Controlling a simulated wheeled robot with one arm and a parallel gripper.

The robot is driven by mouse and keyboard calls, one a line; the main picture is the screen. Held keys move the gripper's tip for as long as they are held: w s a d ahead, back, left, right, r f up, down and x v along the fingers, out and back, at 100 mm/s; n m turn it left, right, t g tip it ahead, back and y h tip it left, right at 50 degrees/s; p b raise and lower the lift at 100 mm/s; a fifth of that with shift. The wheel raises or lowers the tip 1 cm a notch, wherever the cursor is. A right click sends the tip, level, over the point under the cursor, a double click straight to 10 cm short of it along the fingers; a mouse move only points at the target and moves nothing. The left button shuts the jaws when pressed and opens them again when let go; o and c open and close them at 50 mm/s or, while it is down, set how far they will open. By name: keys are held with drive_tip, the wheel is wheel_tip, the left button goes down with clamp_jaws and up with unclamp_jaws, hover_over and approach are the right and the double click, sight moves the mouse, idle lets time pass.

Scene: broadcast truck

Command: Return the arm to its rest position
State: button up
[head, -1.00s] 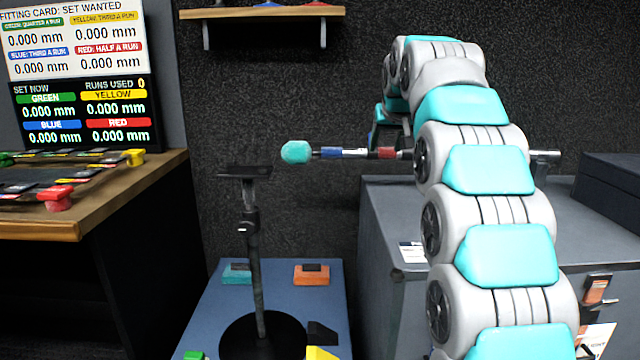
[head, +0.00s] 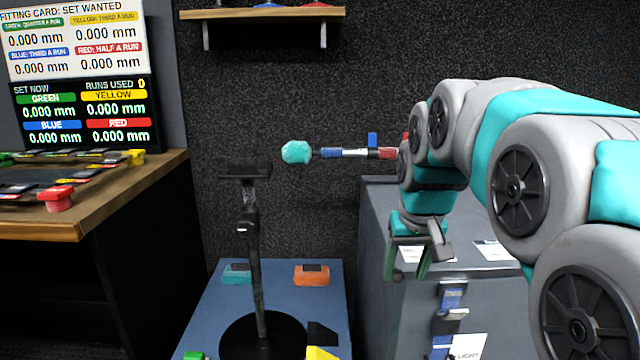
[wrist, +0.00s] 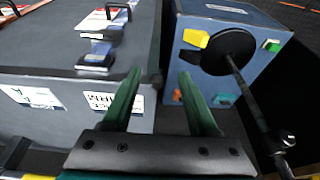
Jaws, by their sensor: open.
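My gripper (head: 408,262) hangs fingers down at the front left edge of the grey cabinet (head: 470,262). In the wrist view its two green fingers (wrist: 160,92) are spread apart with nothing between them. My arm bends in from the right side of the head view. The wrist view looks down on the cabinet at left and the blue platform at right, with a dark gap between them.
A black stand (head: 252,250) rises from the blue platform (head: 205,322), left of my gripper. A boom with a teal fuzzy tip (head: 297,152) extends above, behind my gripper. A wooden desk (head: 130,200) stands at left. A shelf (head: 262,13) hangs on the dark wall.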

drive_tip(key=s+f+g, duration=0.1)
drive_tip(key=s+f, duration=0.4)
drive_tip(key=s, duration=0.5)
drive_tip(key=s+f+g, duration=0.2)
drive_tip(key=s+f, duration=0.4)
drive_tip(key=s, duration=0.4)
drive_tip(key=s+f+g, duration=0.2)
drive_tip(key=s+f, duration=0.3)
drive_tip(key=s, duration=0.5)
drive_tip(key=shift+s+f, duration=0.35)
idle(0.6)
